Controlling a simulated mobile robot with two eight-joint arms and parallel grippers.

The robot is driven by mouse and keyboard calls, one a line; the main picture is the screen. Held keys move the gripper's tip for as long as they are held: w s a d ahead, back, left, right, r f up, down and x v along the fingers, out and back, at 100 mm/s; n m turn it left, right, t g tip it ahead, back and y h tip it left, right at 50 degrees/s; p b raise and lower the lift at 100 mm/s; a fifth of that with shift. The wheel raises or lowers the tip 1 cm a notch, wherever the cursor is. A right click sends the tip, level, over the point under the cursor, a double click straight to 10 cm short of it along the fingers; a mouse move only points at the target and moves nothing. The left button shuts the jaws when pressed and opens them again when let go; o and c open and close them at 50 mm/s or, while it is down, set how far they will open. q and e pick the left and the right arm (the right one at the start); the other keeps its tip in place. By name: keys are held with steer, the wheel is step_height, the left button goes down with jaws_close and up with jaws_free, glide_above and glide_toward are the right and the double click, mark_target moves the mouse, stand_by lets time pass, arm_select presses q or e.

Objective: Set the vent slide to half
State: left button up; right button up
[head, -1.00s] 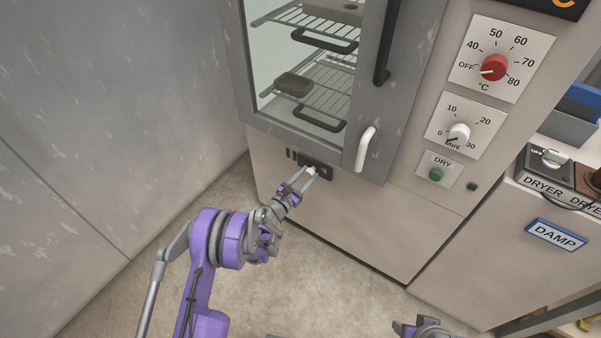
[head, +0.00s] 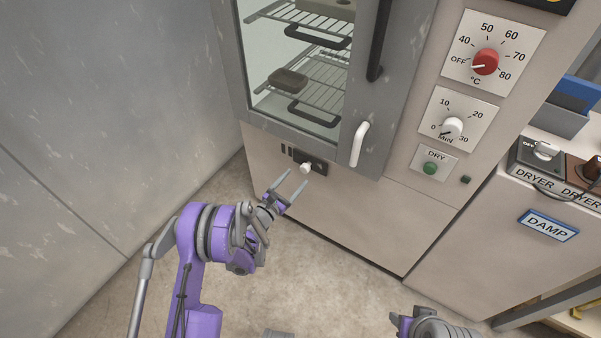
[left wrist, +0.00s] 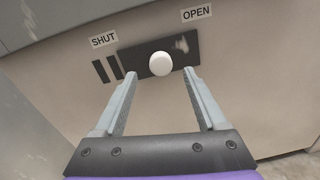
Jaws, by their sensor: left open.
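The vent slide's white round knob (head: 305,168) stands out from a dark plate (head: 320,167) low on the dryer's front. In the left wrist view the knob (left wrist: 160,64) sits near the middle of the plate (left wrist: 189,48), between the SHUT label (left wrist: 103,39) and the OPEN label (left wrist: 196,13). Dark vent slots (left wrist: 107,70) show left of the plate. My left gripper (head: 297,177) is open and empty, its fingertips just short of the knob. In the wrist view the knob appears between the fingers. My right gripper (head: 424,325) is partly cut off at the bottom edge.
Above the vent are the glass door with its white handle (head: 359,144) and racks inside. To the right are the red temperature dial (head: 486,62), the white timer dial (head: 452,127) and the green DRY button (head: 430,168). A grey wall stands at left; the floor before the dryer is clear.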

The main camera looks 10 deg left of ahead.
arm_select(q)
steer(key=v, duration=0.5)
steer(key=shift+s+a, duration=0.1)
steer(key=shift+s, duration=0.2)
